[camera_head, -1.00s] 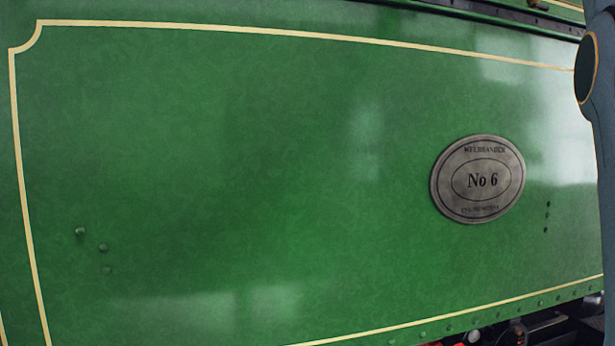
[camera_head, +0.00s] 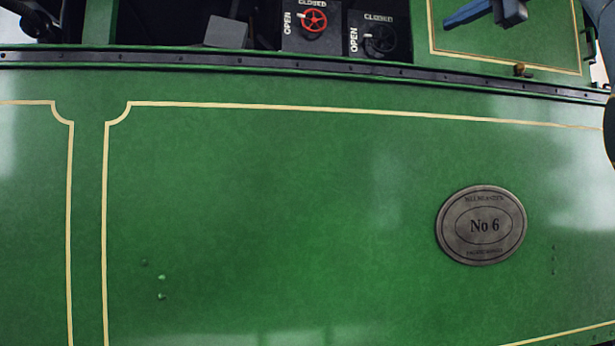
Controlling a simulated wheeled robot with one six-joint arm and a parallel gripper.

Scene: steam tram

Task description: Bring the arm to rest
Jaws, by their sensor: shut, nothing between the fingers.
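My gripper (camera_head: 450,20) is at the top right of the view, in front of the upper green panel. Its blue fingers point left and are shut, with nothing seen between them. The rest of it is cut off by the top edge. A part of my arm (camera_head: 609,60) runs along the right edge, also cut off. The arm's middle is out of view.
The tram's green side panel (camera_head: 280,210) fills most of the view, with an oval No 6 plate (camera_head: 482,225). Above a dark riveted ledge (camera_head: 300,66) are a red valve wheel (camera_head: 313,20) and a black valve wheel (camera_head: 381,38), both with OPEN and CLOSED labels.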

